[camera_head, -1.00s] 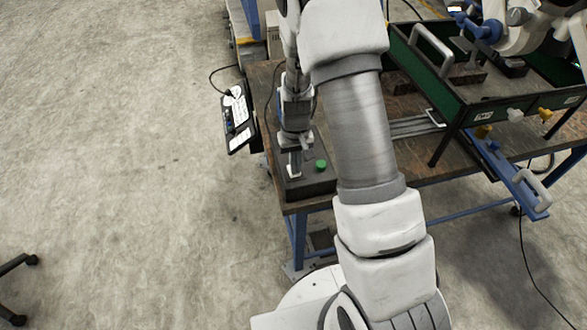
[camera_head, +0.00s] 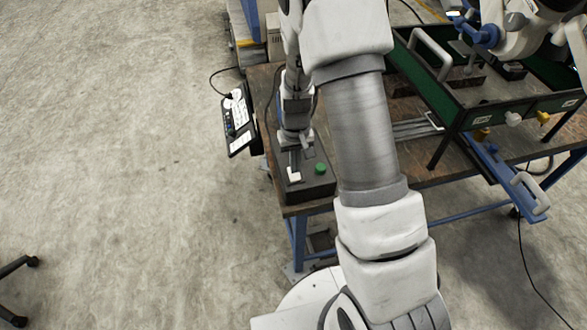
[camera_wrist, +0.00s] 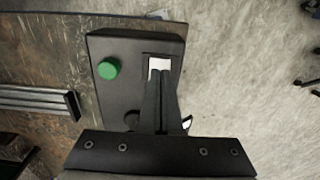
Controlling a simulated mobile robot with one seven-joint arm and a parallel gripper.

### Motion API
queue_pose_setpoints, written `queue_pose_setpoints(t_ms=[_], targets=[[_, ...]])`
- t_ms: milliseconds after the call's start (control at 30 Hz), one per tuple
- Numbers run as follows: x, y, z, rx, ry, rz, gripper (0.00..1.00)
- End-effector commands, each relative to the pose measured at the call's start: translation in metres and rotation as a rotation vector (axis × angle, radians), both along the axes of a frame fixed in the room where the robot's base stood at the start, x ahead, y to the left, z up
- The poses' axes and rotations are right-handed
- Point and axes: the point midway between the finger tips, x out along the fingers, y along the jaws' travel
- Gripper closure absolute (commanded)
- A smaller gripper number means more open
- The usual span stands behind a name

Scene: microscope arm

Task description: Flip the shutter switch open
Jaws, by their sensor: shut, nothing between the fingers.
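The shutter switch (camera_head: 294,175) is a small white rocker in a dark slot on top of a black control box (camera_head: 318,187). In the wrist view the white switch (camera_wrist: 159,64) shows right at the tips of my fingers, on the box (camera_wrist: 125,45). My gripper (camera_head: 295,164) is shut and empty, pointing down over the switch; in the wrist view its fingertips (camera_wrist: 160,80) overlap the switch's near edge. I cannot tell whether they touch it. Part of the slot is hidden behind the fingers.
A round green button (camera_head: 320,168) sits beside the switch on the same box. The box stands at the corner of a worn table (camera_head: 440,173). A green-walled tray (camera_head: 425,75) stands at the right. A control panel (camera_head: 238,122) hangs off the table's left edge.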

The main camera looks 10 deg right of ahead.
Motion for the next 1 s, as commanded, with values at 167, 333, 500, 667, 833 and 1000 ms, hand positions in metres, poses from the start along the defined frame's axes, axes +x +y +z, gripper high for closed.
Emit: queue_pose_setpoints(t_ms=[167,333,500,667,833,1000], targets=[[0.000,0.000,0.018,0.000,0.000,0.000,1.00],[0.000,0.000,0.031,0.000,-0.001,0.000,1.00],[0.000,0.000,0.043,0.000,0.000,-0.001,1.00],[0.000,0.000,0.044,0.000,0.001,-0.001,1.00],[0.000,0.000,0.044,0.000,0.000,-0.001,1.00],[0.000,0.000,0.044,0.000,0.000,-0.001,1.00]])
